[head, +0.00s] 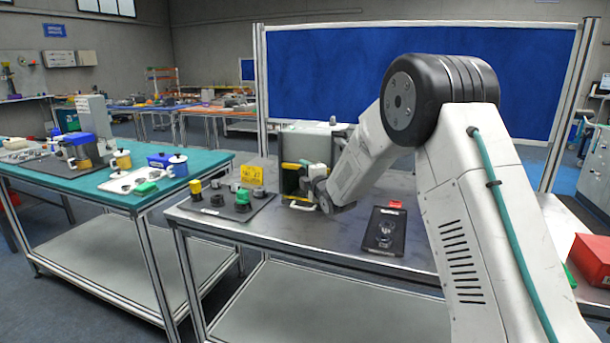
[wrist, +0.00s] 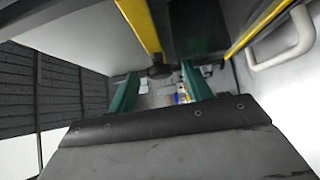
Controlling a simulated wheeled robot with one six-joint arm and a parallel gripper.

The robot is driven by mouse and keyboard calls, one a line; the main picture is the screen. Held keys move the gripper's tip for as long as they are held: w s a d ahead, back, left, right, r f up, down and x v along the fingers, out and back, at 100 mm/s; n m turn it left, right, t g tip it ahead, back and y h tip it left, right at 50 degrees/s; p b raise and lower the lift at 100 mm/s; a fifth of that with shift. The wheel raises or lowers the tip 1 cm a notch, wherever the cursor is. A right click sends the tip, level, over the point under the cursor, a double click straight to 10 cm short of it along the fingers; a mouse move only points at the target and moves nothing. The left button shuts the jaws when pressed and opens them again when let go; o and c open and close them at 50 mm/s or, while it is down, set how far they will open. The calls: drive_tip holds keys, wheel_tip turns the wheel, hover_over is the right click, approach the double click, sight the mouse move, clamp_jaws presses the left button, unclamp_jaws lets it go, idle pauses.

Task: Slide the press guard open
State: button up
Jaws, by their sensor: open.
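The press (head: 310,137) is a grey box-shaped machine on the metal table, partly hidden behind my arm. Its guard has yellow edging (head: 291,166) and a pale handle (head: 300,206) low at the front. In the wrist view, a yellow bar (wrist: 262,25) and the pale handle (wrist: 285,48) are at the upper right, outside my fingers. My gripper (head: 306,165) is at the front of the press. In the wrist view, my gripper (wrist: 160,90) has its two green fingers spread and nothing held between them. A dark round knob lies just beyond the fingers.
A dark mat (head: 228,208) with several knobs and a yellow sign (head: 251,174) lie left of the press. A black panel (head: 384,231) lies to the right, with a small red block behind it. The table front between is clear. A green-topped table (head: 110,185) stands left.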

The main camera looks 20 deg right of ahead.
clamp_jaws()
wheel_tip(320, 180, up, 11)
drive_tip(key=shift+f, duration=0.15)
unclamp_jaws()
drive_tip(key=s+d, duration=0.1)
drive_tip(key=s, duration=0.6)
drive_tip(key=shift+s, duration=0.35)
